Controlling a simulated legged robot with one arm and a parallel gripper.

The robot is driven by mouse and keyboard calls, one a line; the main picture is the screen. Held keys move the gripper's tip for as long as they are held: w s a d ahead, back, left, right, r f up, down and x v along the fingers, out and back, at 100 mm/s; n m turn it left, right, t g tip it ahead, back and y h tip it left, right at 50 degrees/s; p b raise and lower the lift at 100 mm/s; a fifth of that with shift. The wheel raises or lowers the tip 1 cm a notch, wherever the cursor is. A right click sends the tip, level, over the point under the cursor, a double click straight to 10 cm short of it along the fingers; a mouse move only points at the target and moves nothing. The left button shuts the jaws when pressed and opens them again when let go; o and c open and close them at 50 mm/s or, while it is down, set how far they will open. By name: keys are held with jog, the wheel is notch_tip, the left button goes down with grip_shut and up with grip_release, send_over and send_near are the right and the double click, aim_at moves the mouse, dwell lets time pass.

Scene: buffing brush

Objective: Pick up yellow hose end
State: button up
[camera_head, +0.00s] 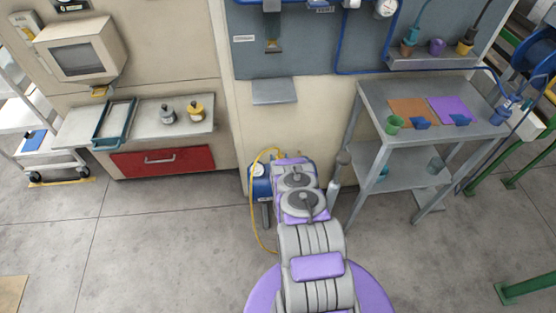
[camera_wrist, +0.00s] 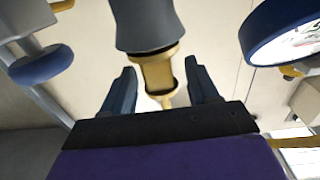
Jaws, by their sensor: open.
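In the wrist view my gripper (camera_wrist: 159,66) is open, with one dark blue finger on each side. A yellow fitting (camera_wrist: 158,76) below a dark grey tapered body shows between the fingers. Gaps show on both sides of it, and I cannot tell its depth relative to the fingertips. I cannot tell whether this fitting is the hose end. In the head view a thin yellow hose (camera_head: 253,216) loops beside a blue unit (camera_head: 260,184) on the floor, left of my arm. My arm hides part of that area, and my fingers cannot be made out there.
A metal table (camera_head: 368,101) with cups and coloured mats stands to the right. A grey counter (camera_head: 145,135) with a red drawer (camera_head: 162,161) is at left. A small shelf (camera_head: 274,91) juts from the wall ahead. In the wrist view a blue-rimmed gauge (camera_wrist: 300,32) is at upper right.

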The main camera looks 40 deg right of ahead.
jog(key=shift+w+d, duration=0.35)
jog(key=shift+w, duration=0.1)
jog(key=shift+s+a, duration=0.1)
jog(key=shift+c, duration=0.2)
jog(key=shift+a+r, duration=0.1)
jog(key=c, duration=1)
